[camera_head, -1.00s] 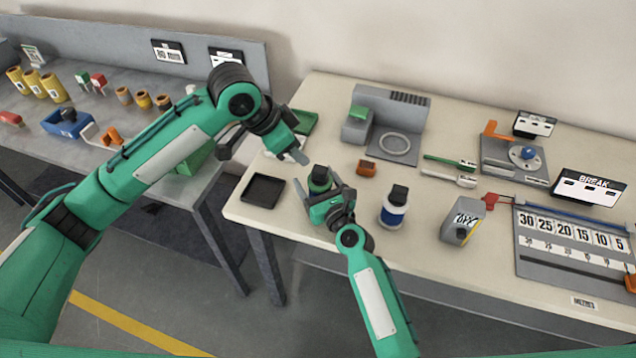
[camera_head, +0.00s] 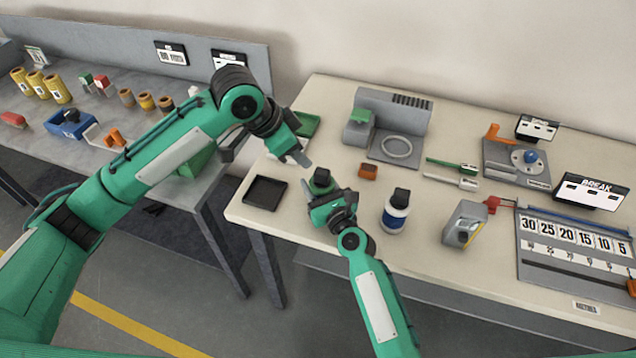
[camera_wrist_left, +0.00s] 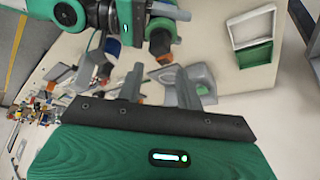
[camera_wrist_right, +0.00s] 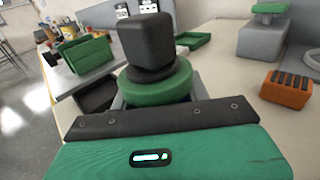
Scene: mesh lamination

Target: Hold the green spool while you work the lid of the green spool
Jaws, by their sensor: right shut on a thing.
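The green spool (camera_head: 320,182) stands upright near the table's front left part, with a dark block-shaped lid (camera_head: 321,174) on top. In the right wrist view the lid (camera_wrist_right: 146,42) and the spool's green rim (camera_wrist_right: 160,85) are large and centred between the fingers. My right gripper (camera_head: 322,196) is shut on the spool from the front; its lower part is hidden. My left gripper (camera_head: 300,156) is above and left of the spool, apart from it and empty, with its fingers looking spread. The spool also shows in the left wrist view (camera_wrist_left: 160,42).
A blue-and-white spool (camera_head: 396,215) with a dark top stands just right of my right gripper. A black tray (camera_head: 251,191) lies left, and a green tray (camera_head: 307,122) behind. An orange block (camera_head: 368,171) and a grey device (camera_head: 401,103) are farther back.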

